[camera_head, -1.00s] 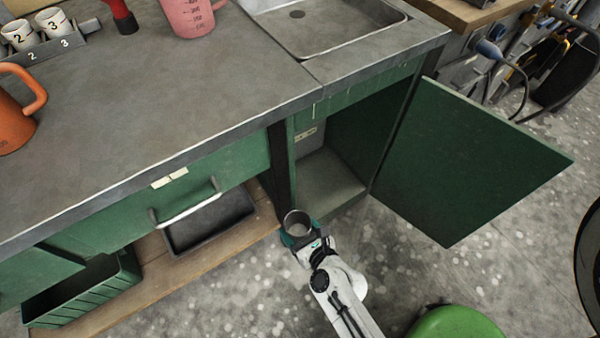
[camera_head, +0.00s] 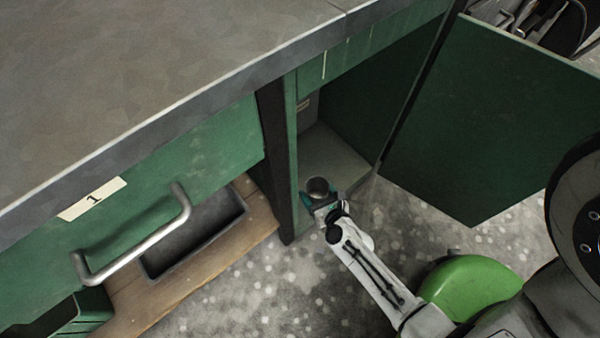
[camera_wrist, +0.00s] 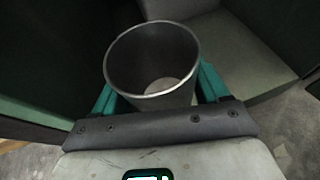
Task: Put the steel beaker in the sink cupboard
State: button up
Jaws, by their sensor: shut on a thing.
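The steel beaker (camera_head: 318,186) is a small grey metal cup, upright, with its open mouth facing up. My gripper (camera_head: 319,196) is shut on it, and in the wrist view the teal fingers (camera_wrist: 208,85) sit on both sides of the beaker (camera_wrist: 150,62). The sink cupboard (camera_head: 338,158) has its green door (camera_head: 490,120) swung wide open to the right. The beaker is at the cupboard's front opening, over or just before the front of its pale floor; I cannot tell exactly how far in it is. The wrist view shows the cupboard floor (camera_wrist: 235,55) beyond the beaker.
A green drawer front labelled 1 (camera_head: 200,165), with a metal handle (camera_head: 140,240), is left of the cupboard. Below it a dark tray (camera_head: 195,238) lies on a wooden shelf (camera_head: 250,225). The visible cupboard floor is clear. The grey worktop (camera_head: 130,80) overhangs above.

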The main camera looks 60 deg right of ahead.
aim_at(312, 187)
jog(key=b+x, duration=0.1)
jog(key=x, duration=0.3)
jog(key=shift+w+d+f, duration=0.15)
jog(key=shift+w+f, duration=0.1)
jog(key=w+f+b, duration=0.1)
jog(key=w+d+f+b, duration=0.1)
jog(key=f, duration=0.1)
jog(key=w+d+f+b, duration=0.1)
jog(key=w+f+b, duration=0.1)
jog(key=shift+w+d+f, duration=0.1)
jog(key=shift+f, duration=0.1)
jog(key=f+b, duration=0.3)
jog(key=shift+w+d+f, duration=0.15)
jog(key=shift+w+f, duration=0.1)
jog(key=shift+f, duration=0.1)
jog(key=shift+f, duration=0.15)
jog(key=o, duration=1.2)
